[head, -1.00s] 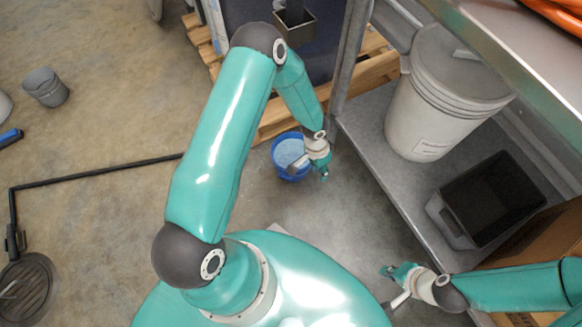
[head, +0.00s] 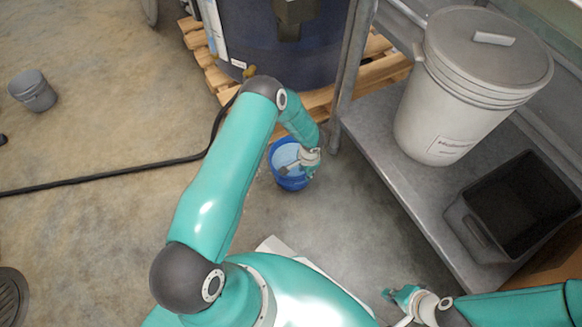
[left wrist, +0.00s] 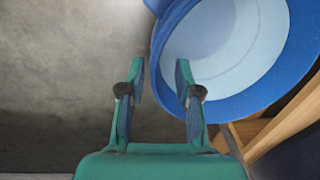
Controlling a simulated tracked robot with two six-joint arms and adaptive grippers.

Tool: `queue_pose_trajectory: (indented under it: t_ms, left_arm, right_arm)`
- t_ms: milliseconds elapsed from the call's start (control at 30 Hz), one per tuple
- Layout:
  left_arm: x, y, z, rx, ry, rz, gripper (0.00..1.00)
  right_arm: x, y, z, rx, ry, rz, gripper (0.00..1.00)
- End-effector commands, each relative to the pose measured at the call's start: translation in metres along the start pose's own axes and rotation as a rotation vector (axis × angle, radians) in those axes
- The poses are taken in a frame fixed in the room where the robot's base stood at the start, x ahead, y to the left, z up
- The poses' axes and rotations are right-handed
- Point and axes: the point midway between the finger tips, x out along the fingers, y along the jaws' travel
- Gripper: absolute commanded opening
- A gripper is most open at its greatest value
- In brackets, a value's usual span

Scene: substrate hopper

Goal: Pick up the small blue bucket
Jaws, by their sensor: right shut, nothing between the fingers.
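The small blue bucket (head: 290,183) stands upright on the concrete floor, with a pale blue inside. My left gripper (head: 311,163) is over the right side of its rim in the head view, hiding part of it. In the left wrist view the bucket (left wrist: 262,98) fills the upper right. There my left gripper (left wrist: 160,80) has its two fingers apart, with the bucket's rim appearing between the fingertips. Whether the fingers touch the rim I cannot tell. My right gripper (head: 402,296) is shut and empty at the lower right, away from the bucket.
A wooden pallet (head: 387,68) with a dark blue drum (head: 310,55) stands behind the bucket. A metal shelf (head: 378,118) at the right holds a white lidded bucket (head: 445,105) and a black bin (head: 520,205). A grey bucket (head: 33,92) stands far left. A dark hose (head: 130,174) crosses the floor.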

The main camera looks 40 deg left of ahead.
Motion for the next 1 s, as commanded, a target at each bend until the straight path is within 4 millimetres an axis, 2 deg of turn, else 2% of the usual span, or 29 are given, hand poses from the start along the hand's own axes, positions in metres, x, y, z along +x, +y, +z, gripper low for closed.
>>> queue_pose_trajectory:
  t_ms: [67,333,600,900,933,1000]
  left_arm:
    - [0.013,0.0,0.0,-0.001,0.0,0.0,0.33]
    - [0.027,0.0,0.001,-0.001,0.0,0.0,0.33]
    - [0.065,0.001,0.004,-0.001,-0.001,0.001,0.33]
    - [0.07,0.0,0.004,-0.001,0.0,0.0,0.33]
    - [0.07,0.0,0.004,-0.001,0.0,0.0,0.32]
    - [0.07,0.0,0.004,-0.001,0.0,0.0,0.2]
  right_arm:
    - [0.006,0.002,0.0,0.0,0.0,0.0,0.0]
    - [0.012,0.004,0.0,0.0,0.0,0.0,0.0]
    - [0.032,0.012,0.0,0.0,0.0,0.0,0.0]
    - [0.033,0.012,0.0,0.0,0.0,0.0,0.0]
    - [0.033,0.012,0.0,0.0,0.0,0.0,0.0]
    - [0.033,0.012,0.0,0.0,0.0,0.0,0.0]
